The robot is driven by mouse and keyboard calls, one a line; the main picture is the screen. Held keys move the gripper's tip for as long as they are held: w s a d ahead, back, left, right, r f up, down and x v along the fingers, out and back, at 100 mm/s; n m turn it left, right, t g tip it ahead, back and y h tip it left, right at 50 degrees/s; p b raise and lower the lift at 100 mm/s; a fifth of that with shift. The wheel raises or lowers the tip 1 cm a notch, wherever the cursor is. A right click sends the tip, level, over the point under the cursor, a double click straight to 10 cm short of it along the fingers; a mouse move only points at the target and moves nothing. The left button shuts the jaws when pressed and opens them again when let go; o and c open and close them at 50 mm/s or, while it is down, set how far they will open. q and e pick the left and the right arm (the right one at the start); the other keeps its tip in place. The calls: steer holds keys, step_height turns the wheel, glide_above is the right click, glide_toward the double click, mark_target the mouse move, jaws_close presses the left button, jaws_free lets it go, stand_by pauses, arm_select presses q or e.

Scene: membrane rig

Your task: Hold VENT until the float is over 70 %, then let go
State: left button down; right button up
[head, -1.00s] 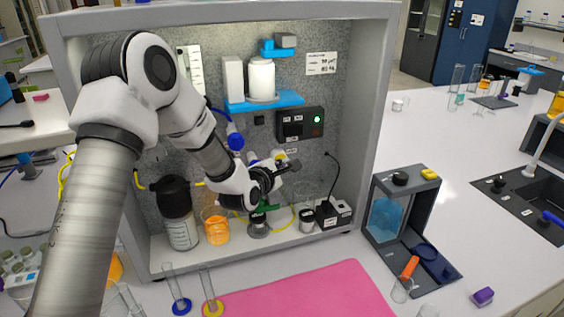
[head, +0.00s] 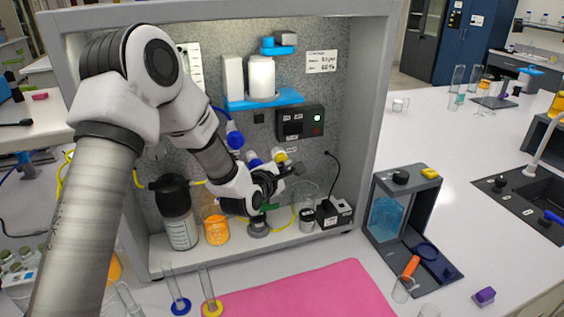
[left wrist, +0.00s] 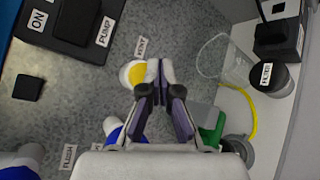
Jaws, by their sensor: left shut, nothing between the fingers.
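The round yellow VENT button (left wrist: 134,74) sits on the speckled panel under its label in the left wrist view. It also shows in the head view (head: 281,155). My left gripper (left wrist: 160,72) is shut and empty, its fingertips close beside the button's right side; whether they touch it I cannot tell. In the head view my left gripper (head: 297,169) is just below and right of the button. A readout card (head: 321,62) hangs at the upper right of the panel, its text too small to read surely. A scale strip (head: 190,67) is partly hidden by my arm. My right gripper is not in view.
The PUMP box (head: 299,123) with a lit green lamp sits above the button. Below stand a dark-capped bottle (head: 180,228), a beaker of orange liquid (head: 216,230) and a clear beaker (left wrist: 225,58). The cabinet walls (head: 372,110) close in the sides.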

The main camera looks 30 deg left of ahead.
arm_select(q)
steer(key=s+d+b, duration=0.1)
steer(key=d, duration=0.1)
steer(key=s+d, duration=0.1)
steer(key=s, duration=0.1)
steer(key=shift+s+d+b, duration=0.15)
steer(key=shift+d+b, duration=0.2)
stand_by(0.5)
